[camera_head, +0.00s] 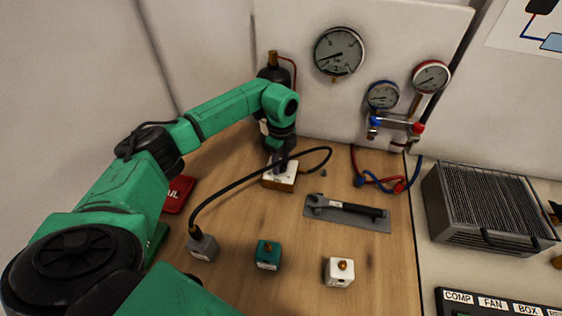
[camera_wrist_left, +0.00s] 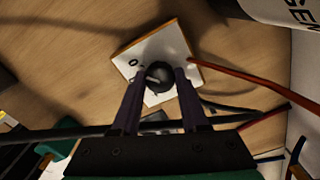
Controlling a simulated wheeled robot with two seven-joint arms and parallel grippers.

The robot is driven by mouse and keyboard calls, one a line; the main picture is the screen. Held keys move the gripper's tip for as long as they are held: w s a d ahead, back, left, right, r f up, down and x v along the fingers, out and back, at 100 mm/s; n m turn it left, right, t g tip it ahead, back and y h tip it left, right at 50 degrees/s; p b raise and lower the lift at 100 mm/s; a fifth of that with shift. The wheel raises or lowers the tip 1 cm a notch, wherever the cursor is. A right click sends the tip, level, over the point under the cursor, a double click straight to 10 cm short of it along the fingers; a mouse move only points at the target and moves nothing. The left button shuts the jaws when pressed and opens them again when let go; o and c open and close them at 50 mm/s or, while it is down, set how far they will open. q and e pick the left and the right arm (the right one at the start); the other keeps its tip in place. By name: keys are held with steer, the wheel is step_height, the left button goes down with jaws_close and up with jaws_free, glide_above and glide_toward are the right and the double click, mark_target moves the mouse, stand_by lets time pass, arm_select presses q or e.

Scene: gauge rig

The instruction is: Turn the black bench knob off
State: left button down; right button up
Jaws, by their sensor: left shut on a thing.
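The black bench knob (camera_wrist_left: 158,74) sits on a white plate (camera_wrist_left: 174,40) with a wooden edge, and a pale pointer mark shows on it. A round dark mark is printed on the plate at its left. In the head view the white-topped block (camera_head: 283,183) stands on the bench, and my gripper hides most of the knob. My left gripper (camera_wrist_left: 157,76) points down at the block, with its two dark fingers shut on the knob, one on each side. It also shows in the head view (camera_head: 279,163). My right gripper is in neither view.
A black hose arches from a grey block (camera_head: 202,247) past my gripper. A teal block (camera_head: 268,254) and a white block (camera_head: 340,272) stand in front. Gauges (camera_head: 339,51) hang behind; a grey finned box (camera_head: 485,208) stands right.

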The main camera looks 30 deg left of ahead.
mark_target(281, 164)
arm_select(q)
steer(key=shift+w+r, duration=0.15)
steer(key=shift+r, duration=0.05)
steer(key=shift+c, duration=2.1)
jaws_free()
steer(key=shift+f, duration=0.1)
step_height(281, 164, up, 15)
steer(key=b, duration=0.3)
steer(key=shift+f, duration=0.2)
steer(key=shift+f, duration=0.1)
